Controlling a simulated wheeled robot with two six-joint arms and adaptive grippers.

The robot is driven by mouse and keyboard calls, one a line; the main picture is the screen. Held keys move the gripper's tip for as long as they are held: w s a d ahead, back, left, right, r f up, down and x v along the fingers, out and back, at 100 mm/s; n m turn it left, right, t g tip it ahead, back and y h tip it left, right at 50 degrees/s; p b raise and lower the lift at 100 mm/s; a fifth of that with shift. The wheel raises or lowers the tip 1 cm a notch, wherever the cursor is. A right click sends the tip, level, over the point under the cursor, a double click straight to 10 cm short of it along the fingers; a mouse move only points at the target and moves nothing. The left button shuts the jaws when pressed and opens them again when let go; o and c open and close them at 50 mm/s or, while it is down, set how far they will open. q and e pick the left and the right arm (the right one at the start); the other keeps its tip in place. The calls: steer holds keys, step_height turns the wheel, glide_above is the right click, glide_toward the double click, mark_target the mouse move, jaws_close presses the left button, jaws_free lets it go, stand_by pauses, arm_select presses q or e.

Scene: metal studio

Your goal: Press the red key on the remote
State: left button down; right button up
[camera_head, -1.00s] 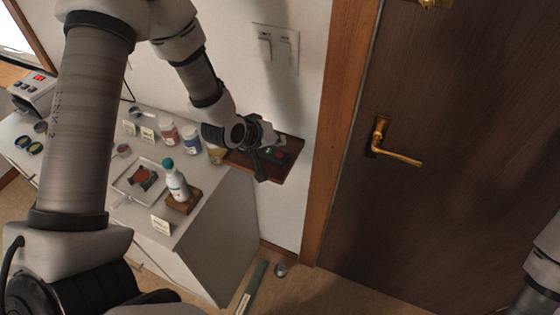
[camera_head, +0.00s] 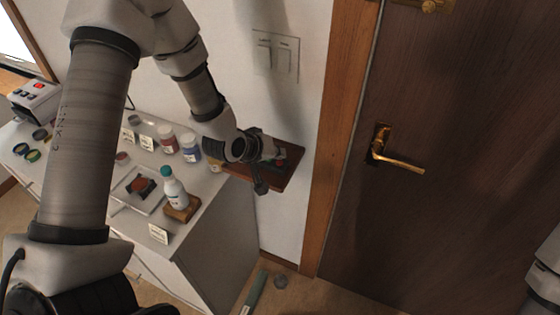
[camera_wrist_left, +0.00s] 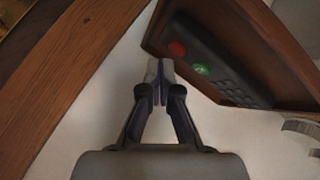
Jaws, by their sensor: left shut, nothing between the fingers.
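The dark remote (camera_wrist_left: 222,66) lies on a brown wooden shelf (camera_wrist_left: 150,35) on the wall. In the left wrist view its red key (camera_wrist_left: 177,49) is round and clear, with a green key (camera_wrist_left: 201,69) beside it and small dark keys beyond. My left gripper (camera_wrist_left: 160,72) is shut and empty. Its tips appear just below and left of the red key in that view; I cannot tell the gap in depth.
A white cabinet (camera_head: 212,235) stands left of the shelf, with a white bottle (camera_head: 173,190), jars and small cards on top. A brown door (camera_head: 450,120) with a brass handle (camera_head: 398,160) is at the right. My right arm shows only at the right edge.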

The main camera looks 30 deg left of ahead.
mark_target(277, 164)
stand_by(0.5)
arm_select(q)
steer(key=shift+f+b, duration=0.35)
steer(key=shift+f, duration=0.1)
steer(key=shift+f, duration=0.2)
steer(key=shift+r, duration=0.1)
steer(key=shift+r+p, duration=0.4)
steer(key=shift+r, duration=0.2)
step_height(277, 164, up, 6)
steer(key=p, duration=0.4)
steer(key=shift+p, duration=0.4)
steer(key=shift+s+f, duration=0.1)
steer(key=shift+f, duration=0.05)
